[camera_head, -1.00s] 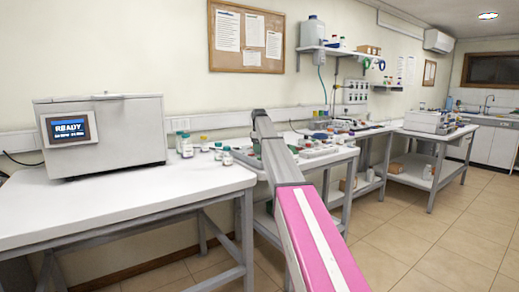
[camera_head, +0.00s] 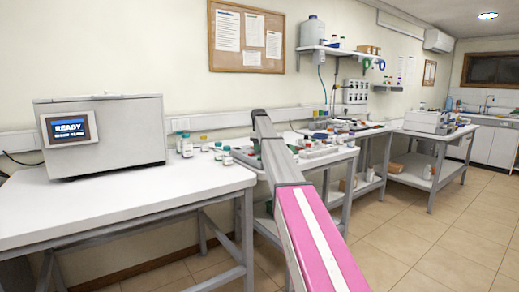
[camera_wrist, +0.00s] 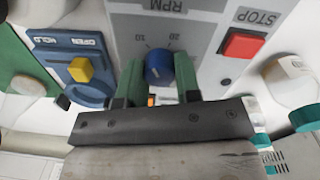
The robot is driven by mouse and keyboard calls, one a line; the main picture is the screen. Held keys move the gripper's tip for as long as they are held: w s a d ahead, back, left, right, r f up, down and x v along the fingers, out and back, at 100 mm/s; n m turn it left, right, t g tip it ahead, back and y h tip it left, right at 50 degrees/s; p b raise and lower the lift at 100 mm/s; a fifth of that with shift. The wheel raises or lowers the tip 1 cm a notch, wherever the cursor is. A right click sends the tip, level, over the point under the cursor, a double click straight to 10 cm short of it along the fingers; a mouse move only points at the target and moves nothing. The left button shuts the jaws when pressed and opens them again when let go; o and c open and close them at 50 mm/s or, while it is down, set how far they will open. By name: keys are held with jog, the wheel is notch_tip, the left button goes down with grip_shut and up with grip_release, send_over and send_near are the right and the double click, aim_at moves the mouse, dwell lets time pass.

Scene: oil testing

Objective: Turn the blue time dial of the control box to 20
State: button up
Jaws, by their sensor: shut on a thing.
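The control box's grey panel (camera_wrist: 207,45) shows upside down in the wrist view. Its round blue dial (camera_wrist: 159,67) sits near the middle, with the printed marks 10 and 20 close by and the word RPM on the panel. My gripper (camera_wrist: 159,82) has its two green fingers closed on the dial, one on each side. A small light mark shows on the dial, but I cannot tell which value it points to. In the head view my arm reaches over the benches and its gripper is not clearly visible.
A red STOP button (camera_wrist: 243,44) and a yellow knob (camera_wrist: 81,69) on a blue plate flank the dial. In the head view a grey machine (camera_head: 126,133) with a READY screen stands on the left bench, with several bottles (camera_head: 187,147) nearby.

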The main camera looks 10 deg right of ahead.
jog(key=m, duration=0.4)
jog(key=shift+m, duration=0.3)
jog(key=m, duration=0.4)
jog(key=shift+m, duration=0.3)
jog(key=o, duration=0.9)
jog(key=shift+r, duration=0.15)
jog(key=r, duration=1)
jog(key=shift+a+r, duration=0.2)
jog(key=shift+r, duration=0.1)
